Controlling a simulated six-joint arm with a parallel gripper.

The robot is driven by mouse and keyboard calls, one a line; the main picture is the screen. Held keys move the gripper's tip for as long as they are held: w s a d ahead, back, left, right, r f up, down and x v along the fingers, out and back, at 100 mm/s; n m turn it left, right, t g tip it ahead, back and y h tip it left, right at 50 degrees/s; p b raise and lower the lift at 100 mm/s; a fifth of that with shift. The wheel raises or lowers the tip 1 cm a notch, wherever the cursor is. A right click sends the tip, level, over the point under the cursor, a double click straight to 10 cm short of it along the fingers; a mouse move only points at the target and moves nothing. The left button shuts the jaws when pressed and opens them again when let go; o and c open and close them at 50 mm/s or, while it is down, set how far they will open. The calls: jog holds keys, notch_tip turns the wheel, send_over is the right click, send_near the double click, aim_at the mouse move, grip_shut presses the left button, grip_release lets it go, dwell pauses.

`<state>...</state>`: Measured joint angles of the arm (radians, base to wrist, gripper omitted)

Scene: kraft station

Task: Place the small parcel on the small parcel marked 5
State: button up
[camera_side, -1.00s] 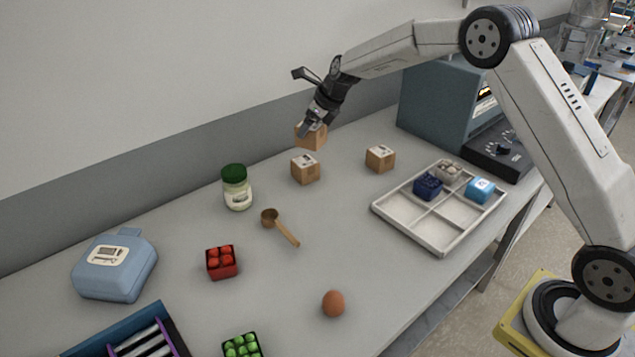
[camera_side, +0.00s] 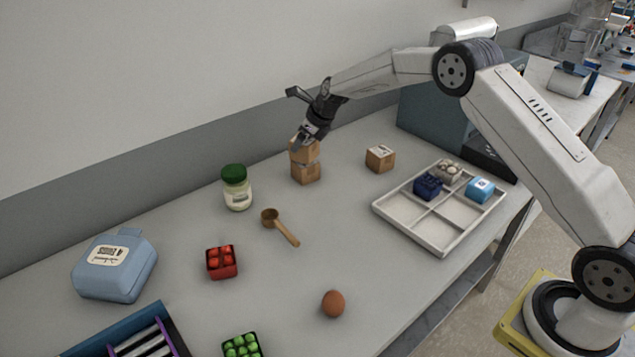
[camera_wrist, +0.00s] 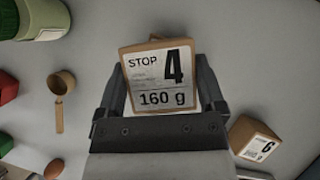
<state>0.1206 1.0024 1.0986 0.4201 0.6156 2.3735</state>
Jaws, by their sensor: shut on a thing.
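My gripper (camera_side: 308,138) is shut on a small brown parcel (camera_side: 304,151). In the wrist view this parcel (camera_wrist: 158,75) shows a label reading STOP 4, 160 g, between the two fingers. In the side view it sits directly over a second small parcel (camera_side: 305,174), which stands on the table. The two look touching or nearly so. The lower parcel's top label is hidden by the held one; in the wrist view only a sliver behind the held parcel may be it. A third parcel (camera_side: 380,158), marked 6 in the wrist view (camera_wrist: 257,142), stands apart to the right.
A jar with a green lid (camera_side: 236,187) and a wooden scoop (camera_side: 280,226) are left of the stack. A white compartment tray (camera_side: 439,238) with several small items is at right. A red punnet (camera_side: 221,263), an egg (camera_side: 333,304) and a blue case (camera_side: 115,265) lie nearer.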

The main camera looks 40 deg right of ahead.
jog(key=shift+f, duration=0.55)
jog(key=shift+f, duration=0.1)
jog(key=o, duration=1.2)
jog(key=shift+o, duration=0.2)
jog(key=shift+v, duration=0.85)
jog(key=v, duration=1)
jog(key=shift+r, duration=0.25)
jog(key=shift+s, duration=0.1)
